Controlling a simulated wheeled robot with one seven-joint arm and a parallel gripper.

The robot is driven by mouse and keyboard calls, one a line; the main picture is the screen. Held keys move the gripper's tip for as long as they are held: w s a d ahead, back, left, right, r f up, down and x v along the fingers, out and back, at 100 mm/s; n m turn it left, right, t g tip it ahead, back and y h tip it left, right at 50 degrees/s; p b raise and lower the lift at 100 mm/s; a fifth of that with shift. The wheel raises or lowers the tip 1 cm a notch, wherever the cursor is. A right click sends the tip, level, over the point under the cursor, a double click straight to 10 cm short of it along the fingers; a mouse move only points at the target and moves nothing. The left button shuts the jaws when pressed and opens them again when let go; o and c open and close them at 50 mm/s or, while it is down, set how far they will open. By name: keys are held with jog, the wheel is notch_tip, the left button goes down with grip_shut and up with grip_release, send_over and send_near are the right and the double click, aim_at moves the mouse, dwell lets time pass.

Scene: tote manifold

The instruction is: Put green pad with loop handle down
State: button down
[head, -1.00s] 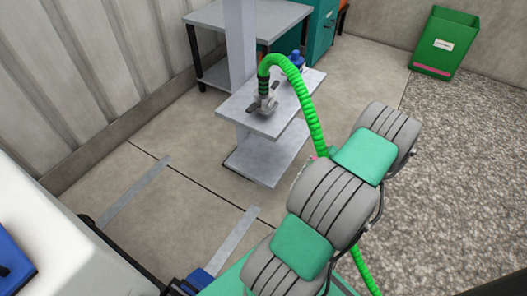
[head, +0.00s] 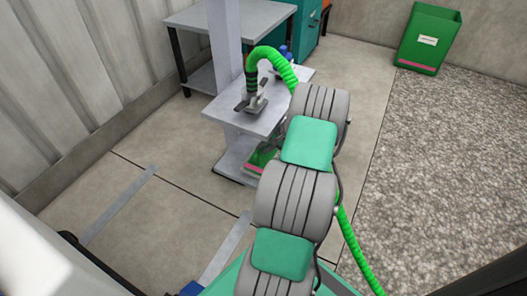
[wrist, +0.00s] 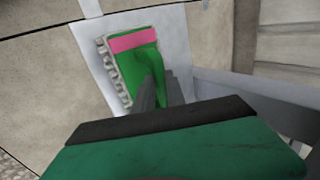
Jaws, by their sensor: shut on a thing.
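The green pad with loop handle (wrist: 124,66) shows in the wrist view, with a pink stripe along one end and a pale bristly edge. My gripper (wrist: 157,92) is shut on its green handle; the fingers partly hide the grip. In the head view, part of the pad (head: 262,157) shows over the lower grey shelf (head: 232,165) of the stand, beside my arm. I cannot tell whether the pad touches the shelf. My gripper is hidden behind my arm in the head view.
The stand's upper shelf (head: 228,108) carries a grey fitting (head: 250,103) with a green hose (head: 268,53), close above the lower shelf. A grey table (head: 245,18) stands behind. A green bin (head: 428,38) is at the back right. The floor left of the stand is clear.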

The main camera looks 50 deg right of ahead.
jog(key=shift+w+a+f+b, duration=0.1)
jog(key=shift+w+f+b, duration=0.1)
jog(key=shift+f+b, duration=0.35)
jog(key=shift+r+p, duration=0.25)
jog(key=shift+p, duration=0.05)
jog(key=shift+f, duration=0.2)
jog(key=c, duration=1.4)
grip_release()
